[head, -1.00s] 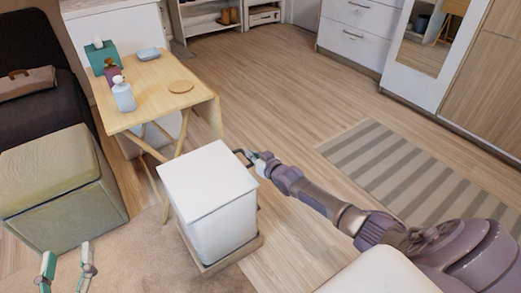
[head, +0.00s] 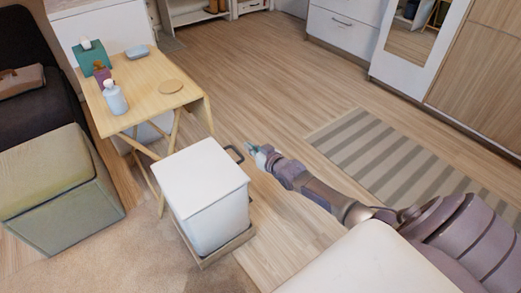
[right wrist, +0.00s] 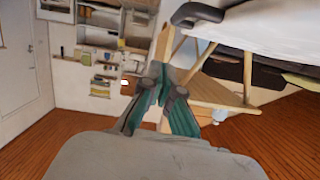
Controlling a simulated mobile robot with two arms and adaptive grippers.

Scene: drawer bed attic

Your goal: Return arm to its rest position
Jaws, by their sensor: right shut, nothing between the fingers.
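My right arm reaches in from the right in the head view. Its gripper (head: 250,148) is shut and empty, just right of the dark handle (head: 235,153) on the white lidded box (head: 203,180). A small gap shows between gripper and handle. In the right wrist view the teal fingertips (right wrist: 162,75) are close together with nothing between them. The dark handle (right wrist: 198,12) and the white box's side (right wrist: 265,28) show above them, upper right. My left gripper is out of the head view.
A wooden folding table (head: 150,95) with bottles, a teal tissue box (head: 93,55) and a coaster stands behind the box. A green ottoman (head: 55,190) is at left. A striped rug (head: 390,165) lies right. Wooden floor between is clear.

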